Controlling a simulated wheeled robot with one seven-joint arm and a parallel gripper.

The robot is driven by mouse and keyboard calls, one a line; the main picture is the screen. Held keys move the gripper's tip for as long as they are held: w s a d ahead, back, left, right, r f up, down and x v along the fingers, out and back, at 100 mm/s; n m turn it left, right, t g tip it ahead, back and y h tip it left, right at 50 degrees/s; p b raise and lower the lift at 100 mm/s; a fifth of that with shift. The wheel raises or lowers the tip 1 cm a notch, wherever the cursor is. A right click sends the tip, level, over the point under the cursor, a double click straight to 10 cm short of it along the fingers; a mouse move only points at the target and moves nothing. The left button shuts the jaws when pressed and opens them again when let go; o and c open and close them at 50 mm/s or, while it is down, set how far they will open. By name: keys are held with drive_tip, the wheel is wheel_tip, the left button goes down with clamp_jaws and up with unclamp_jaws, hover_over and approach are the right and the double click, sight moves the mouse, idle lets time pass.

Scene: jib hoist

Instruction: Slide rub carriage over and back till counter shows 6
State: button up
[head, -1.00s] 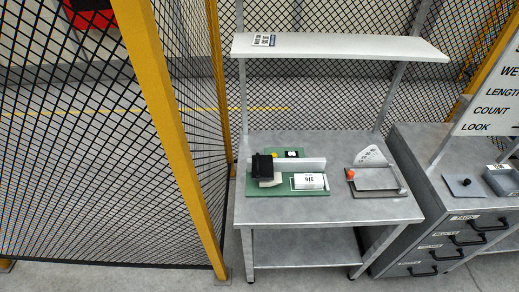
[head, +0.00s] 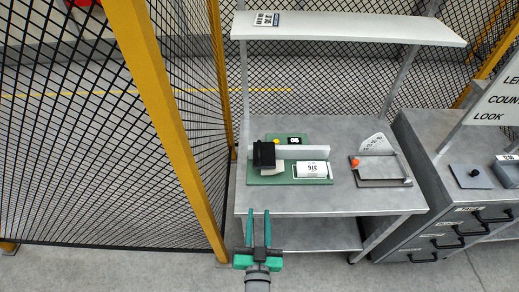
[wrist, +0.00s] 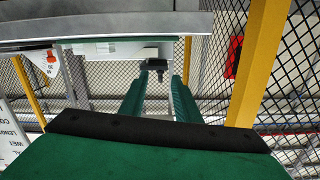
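The rub tester has a green base (head: 255,180) on the bench and a pale rail along its middle. A black carriage (head: 264,154) sits at the rail's left end, with a pale block under it. A small black counter window (head: 295,140) lies behind the rail; its digits are too small to read. My gripper (head: 259,212) has two teal fingers, apart and empty, in front of the bench's front edge, short of the tester. In the wrist view, a dark block (wrist: 154,66), apparently the carriage, shows beyond the fingertips (wrist: 160,82).
A white card marked 376 (head: 311,170) lies on the base. A grey frame with an orange knob (head: 356,162) stands to the right on the bench (head: 290,204). A shelf (head: 350,29) hangs above. A yellow post (head: 165,110) and mesh fence are at left, drawers at right.

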approach(259, 153)
drive_tip(key=w+f, duration=0.1)
drive_tip(key=shift+t, duration=0.4)
drive_tip(key=w, duration=1.1)
drive_tip(key=shift+w+d+f, duration=0.1)
drive_tip(key=shift+w+f, duration=0.05)
drive_tip(key=shift+c, duration=0.2)
clamp_jaws()
